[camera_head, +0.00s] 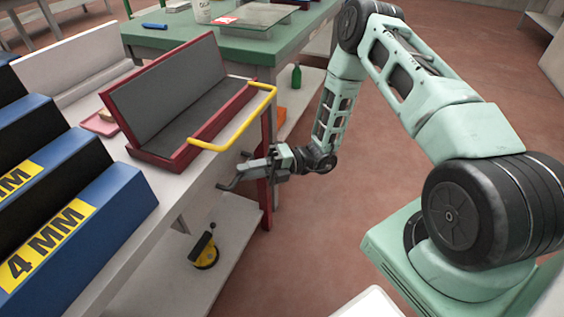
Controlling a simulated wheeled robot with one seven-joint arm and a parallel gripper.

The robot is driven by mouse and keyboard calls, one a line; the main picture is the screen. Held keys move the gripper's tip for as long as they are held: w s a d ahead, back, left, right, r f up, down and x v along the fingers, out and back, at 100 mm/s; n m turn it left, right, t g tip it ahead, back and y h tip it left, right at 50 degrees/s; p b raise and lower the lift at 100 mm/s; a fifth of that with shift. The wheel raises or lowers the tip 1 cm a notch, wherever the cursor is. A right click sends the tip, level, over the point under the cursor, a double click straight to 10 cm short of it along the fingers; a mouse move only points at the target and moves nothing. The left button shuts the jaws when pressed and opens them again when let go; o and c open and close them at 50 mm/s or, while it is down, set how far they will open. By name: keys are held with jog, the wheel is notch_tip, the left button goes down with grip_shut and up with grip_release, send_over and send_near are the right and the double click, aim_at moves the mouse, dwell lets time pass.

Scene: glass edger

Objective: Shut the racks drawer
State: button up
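A red open tray (172,160) with a dark grey lining and a raised grey back panel (165,85) stands on the white bench; I cannot tell for certain whether it is the racks drawer. A yellow bar handle (247,128) runs along its front right side. My gripper (235,171) is just below and in front of the handle, beside the bench edge. Its dark fingers are spread apart with nothing visible between them. It appears apart from the handle. No other drawer front is clearly visible.
Blue racks (75,230) with yellow "4 MM" labels fill the left. A green table (232,50) stands behind, with a bottle and a glass sheet. A yellow and black tool (204,252) sits on the lower shelf (225,225). Open floor (310,235) lies right of the bench.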

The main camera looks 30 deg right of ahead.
jog(key=v, duration=1.5)
jog(key=shift+d+p, duration=0.25)
jog(key=shift+p, duration=0.2)
